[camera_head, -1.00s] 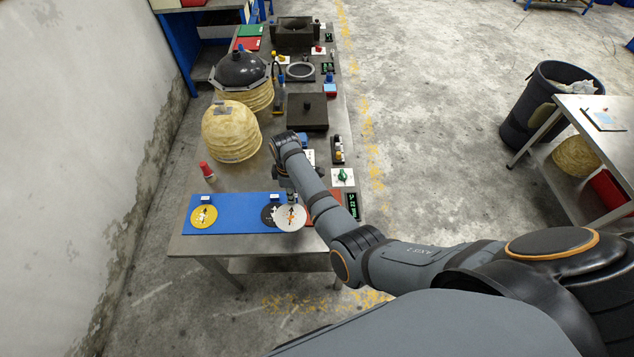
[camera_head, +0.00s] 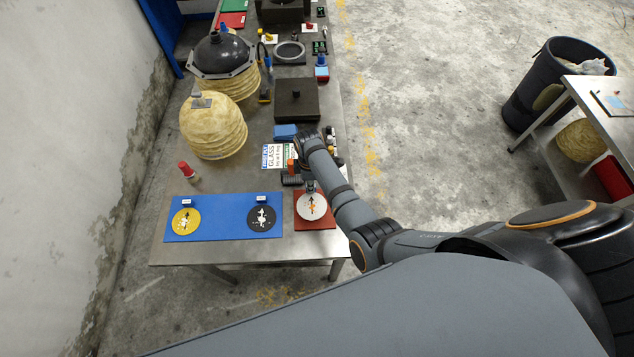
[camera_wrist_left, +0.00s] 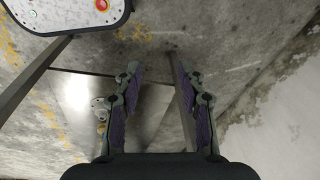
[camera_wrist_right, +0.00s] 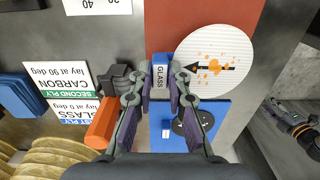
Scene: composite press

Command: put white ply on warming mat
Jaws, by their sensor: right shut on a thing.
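The white ply (camera_head: 312,206) is a round pale disc with a black arrow and orange marks. My right gripper (camera_wrist_right: 160,88) is shut on its blue block labelled GLASS (camera_wrist_right: 159,76). In the head view the ply overlaps the red-brown warming mat (camera_head: 316,224), right of the blue mat. In the right wrist view the disc (camera_wrist_right: 222,48) seems to be above the mat (camera_wrist_right: 190,14); whether it touches is unclear. My left gripper (camera_wrist_left: 160,72) is open and empty over the floor and a metal frame.
The blue mat (camera_head: 222,226) carries a yellow disc (camera_head: 186,221) and a black disc (camera_head: 263,219). A red-capped bottle (camera_head: 187,171) stands behind it. Ply label cards (camera_head: 273,156), a dark block (camera_head: 296,100) and a beige dome (camera_head: 212,125) stand farther back.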

